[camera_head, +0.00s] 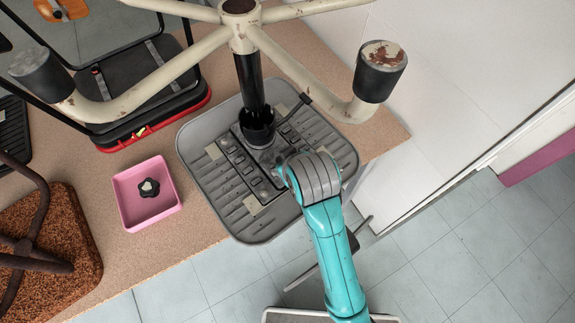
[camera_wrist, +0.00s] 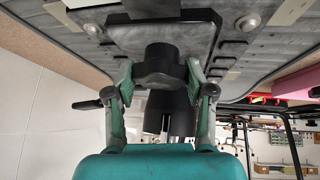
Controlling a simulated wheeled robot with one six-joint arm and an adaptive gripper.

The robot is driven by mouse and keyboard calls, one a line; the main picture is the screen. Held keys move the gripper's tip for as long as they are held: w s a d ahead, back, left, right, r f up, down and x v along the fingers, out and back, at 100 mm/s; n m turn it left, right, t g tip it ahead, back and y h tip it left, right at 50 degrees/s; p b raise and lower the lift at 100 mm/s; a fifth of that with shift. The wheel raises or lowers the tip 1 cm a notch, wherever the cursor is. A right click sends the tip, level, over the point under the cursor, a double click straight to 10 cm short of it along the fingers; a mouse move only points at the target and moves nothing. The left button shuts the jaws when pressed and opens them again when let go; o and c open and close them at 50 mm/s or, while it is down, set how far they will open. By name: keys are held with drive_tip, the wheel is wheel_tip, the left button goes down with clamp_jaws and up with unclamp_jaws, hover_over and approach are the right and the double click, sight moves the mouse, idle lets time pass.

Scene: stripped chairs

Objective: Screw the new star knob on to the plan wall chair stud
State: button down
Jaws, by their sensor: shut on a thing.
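The upturned chair lies on the bench with its ribbed grey underside (camera_head: 325,150) up, a black column (camera_head: 250,85) and cream legs (camera_head: 290,68) above. My gripper (camera_head: 282,172) is at the underside plate, close to the column's foot. In the wrist view my gripper (camera_wrist: 158,76) is shut on a dark lobed knob (camera_wrist: 159,66), one finger on each side. The knob is right by the plate (camera_wrist: 190,38); I cannot tell whether it touches. The stud is hidden. A second black star knob (camera_head: 149,187) with a pale centre lies in a pink tray (camera_head: 125,218).
Chair legs with dark end caps (camera_head: 380,70) hang over the work area. A black and red seat (camera_head: 150,128) and a speckled brown seat (camera_head: 75,250) are to the left. The bench edge (camera_head: 180,260) runs in front; tiled floor lies beyond.

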drive_tip(key=shift+a, duration=0.1)
drive_tip(key=shift+c, duration=1.6)
unclamp_jaws()
drive_tip(key=shift+m+h, duration=0.3)
drive_tip(key=shift+m, duration=0.2)
drive_tip(key=v, duration=0.7)
drive_tip(key=shift+s+r, duration=0.15)
drive_tip(key=shift+r, duration=0.05)
drive_tip(key=shift+s, duration=0.1)
